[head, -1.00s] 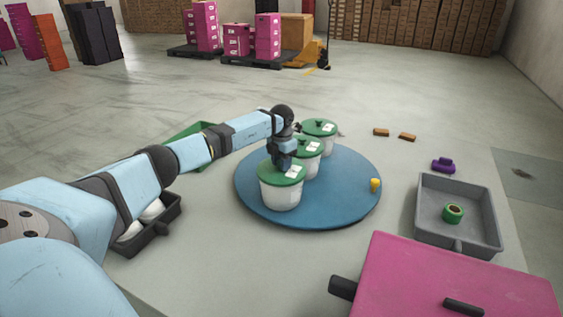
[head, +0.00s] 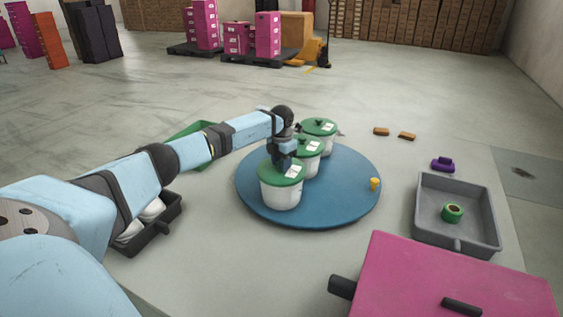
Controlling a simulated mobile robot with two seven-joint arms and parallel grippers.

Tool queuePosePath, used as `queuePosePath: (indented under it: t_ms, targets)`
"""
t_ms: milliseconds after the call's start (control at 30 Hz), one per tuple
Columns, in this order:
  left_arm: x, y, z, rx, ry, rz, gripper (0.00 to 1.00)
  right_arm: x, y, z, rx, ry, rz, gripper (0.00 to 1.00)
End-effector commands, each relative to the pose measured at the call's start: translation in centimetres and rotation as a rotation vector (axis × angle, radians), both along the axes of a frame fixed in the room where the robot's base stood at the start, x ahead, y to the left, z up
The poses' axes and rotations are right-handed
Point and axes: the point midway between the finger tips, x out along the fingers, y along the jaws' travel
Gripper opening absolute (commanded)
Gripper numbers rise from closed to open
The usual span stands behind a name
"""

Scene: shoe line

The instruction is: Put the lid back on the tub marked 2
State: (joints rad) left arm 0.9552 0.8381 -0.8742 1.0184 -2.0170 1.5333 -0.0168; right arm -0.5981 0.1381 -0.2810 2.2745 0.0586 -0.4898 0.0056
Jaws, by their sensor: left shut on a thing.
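Three white tubs with green lids stand in a row on a round blue mat (head: 330,208). The nearest tub (head: 281,194) has its green lid (head: 275,174) seated on top, with a white label on the lid. My left gripper (head: 282,162) points down at this lid and is shut on it, probably at its knob, which the gripper hides. The middle tub (head: 309,162) and the far tub (head: 320,132) also carry green lids. The numbers on the labels are too small to read. My right gripper is not in view.
A grey tray (head: 484,232) with a green tape roll (head: 452,212) stands at right. A pink box (head: 450,285) fills the front right. A yellow piece (head: 375,184) lies on the mat. A dark tray (head: 168,222) with white items is under my left arm.

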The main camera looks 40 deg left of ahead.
Motion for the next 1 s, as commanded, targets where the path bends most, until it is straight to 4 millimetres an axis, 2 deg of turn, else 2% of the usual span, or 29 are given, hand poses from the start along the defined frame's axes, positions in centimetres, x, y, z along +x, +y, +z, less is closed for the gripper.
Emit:
queuePosePath:
  t_ms: [267,300,400,600,700,1000]
  targets:
    - [0.01,-0.02,0.0,0.0,0.0,0.0,0.11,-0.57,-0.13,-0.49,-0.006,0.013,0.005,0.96]
    - [0.01,-0.02,0.0,0.0,0.0,0.0,0.44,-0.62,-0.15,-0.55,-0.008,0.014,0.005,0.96]
    - [0.01,-0.02,0.0,0.0,0.0,0.0,0.64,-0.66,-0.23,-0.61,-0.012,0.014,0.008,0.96]
    - [0.0,-0.02,-0.02,0.0,0.0,0.0,0.67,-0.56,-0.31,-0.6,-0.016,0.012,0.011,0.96]
    - [0.0,-0.02,-0.02,0.0,0.0,0.0,0.9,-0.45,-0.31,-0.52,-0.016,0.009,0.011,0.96]
    - [0.0,-0.01,0.06,0.0,0.0,0.0,0.9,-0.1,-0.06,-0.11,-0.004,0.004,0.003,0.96]
